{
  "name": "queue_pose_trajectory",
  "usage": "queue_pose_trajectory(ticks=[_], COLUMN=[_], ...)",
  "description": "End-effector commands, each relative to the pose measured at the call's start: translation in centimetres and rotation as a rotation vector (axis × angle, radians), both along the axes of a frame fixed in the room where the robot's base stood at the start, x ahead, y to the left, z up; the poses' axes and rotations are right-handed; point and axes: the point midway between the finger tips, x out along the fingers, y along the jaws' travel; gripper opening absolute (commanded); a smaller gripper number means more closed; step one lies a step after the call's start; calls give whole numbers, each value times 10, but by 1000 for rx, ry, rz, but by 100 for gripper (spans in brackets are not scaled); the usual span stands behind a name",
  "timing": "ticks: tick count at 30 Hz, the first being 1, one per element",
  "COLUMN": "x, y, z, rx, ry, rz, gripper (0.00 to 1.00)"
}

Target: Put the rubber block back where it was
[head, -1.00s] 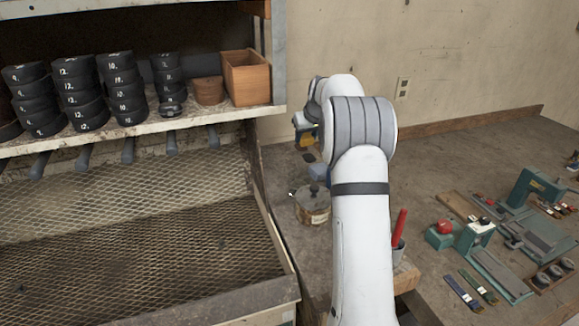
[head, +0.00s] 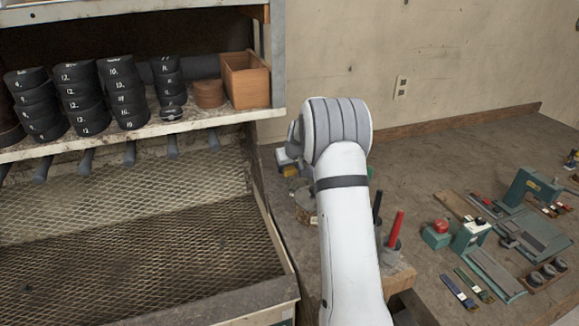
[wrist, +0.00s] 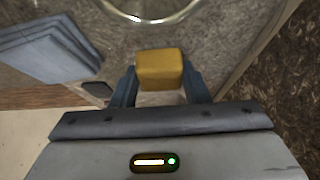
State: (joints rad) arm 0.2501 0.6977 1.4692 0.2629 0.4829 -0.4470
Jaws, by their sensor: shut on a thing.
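The yellow-tan rubber block (wrist: 160,68) is between the two fingers of my gripper (wrist: 160,84) in the wrist view. The gripper is shut on it, and the block's far end sticks out past the fingertips. In the head view my arm hides most of the gripper; a bit of yellow (head: 290,171) shows at its lower end, left of the arm, over the bench near the round tin (head: 306,216). I cannot tell if the block touches the bench.
The tin's round rim (wrist: 140,8) is close ahead in the wrist view. Folded blue-grey cloth (wrist: 48,48) and a small dark patch (wrist: 98,89) lie at left. A cup with a red-handled tool (head: 396,232) stands right of my arm. The bench's right middle (head: 440,165) is clear.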

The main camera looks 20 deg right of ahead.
Motion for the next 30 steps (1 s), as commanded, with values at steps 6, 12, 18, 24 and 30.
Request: queue_pose_trajectory(ticks=[6, 12, 18, 24, 30], x=[1, 0, 0, 1, 0], y=[3, 3, 3, 4, 4], z=[-4, -7, -7, -7, -7], rx=[-1, -1, -1, -1, -1], ry=[-3, -3, -2, -2, -2], rz=[0, 0, 1, 1, 2], gripper=[23, 23, 51, 63, 63])
